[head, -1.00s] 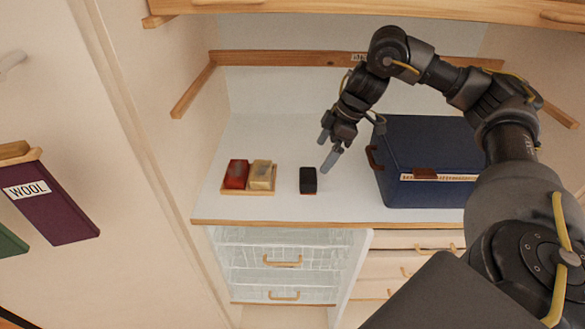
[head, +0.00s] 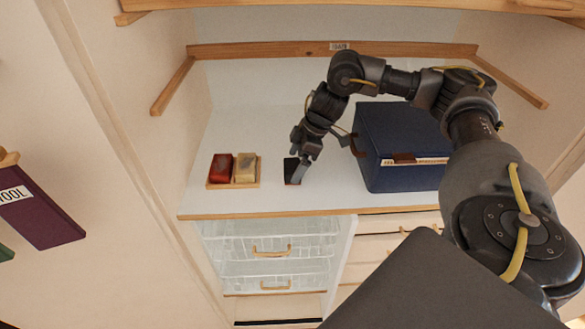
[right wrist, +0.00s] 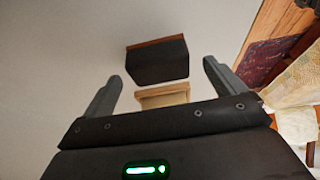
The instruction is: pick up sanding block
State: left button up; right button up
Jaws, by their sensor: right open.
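The sanding block is a small black block with a reddish-brown base (head: 290,167), on the white shelf surface. My right gripper (head: 300,163) points down over it and partly covers it in the head view. In the right wrist view the block (right wrist: 158,62) lies ahead, roughly between the two open fingers (right wrist: 163,76). The fingers are apart and do not hold it. A small pale wooden piece (right wrist: 162,97) shows between the block and the palm; I cannot tell what it is. My left gripper is out of view.
A wooden tray (head: 233,186) with a red bar (head: 221,167) and a cream bar (head: 246,167) sits left of the block. A dark blue box (head: 405,150) stands to its right. A wooden rail (head: 270,50) runs along the back wall. Wire drawers (head: 265,250) are below.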

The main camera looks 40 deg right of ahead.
jog(key=shift+x, duration=1.35)
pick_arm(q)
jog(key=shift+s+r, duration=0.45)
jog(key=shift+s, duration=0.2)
pick_arm(e)
jog(key=shift+c, duration=0.3)
jog(key=c, duration=1.1)
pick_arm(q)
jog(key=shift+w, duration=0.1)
pick_arm(e)
jog(key=shift+o, duration=0.2)
jog(key=shift+w+r, duration=0.1)
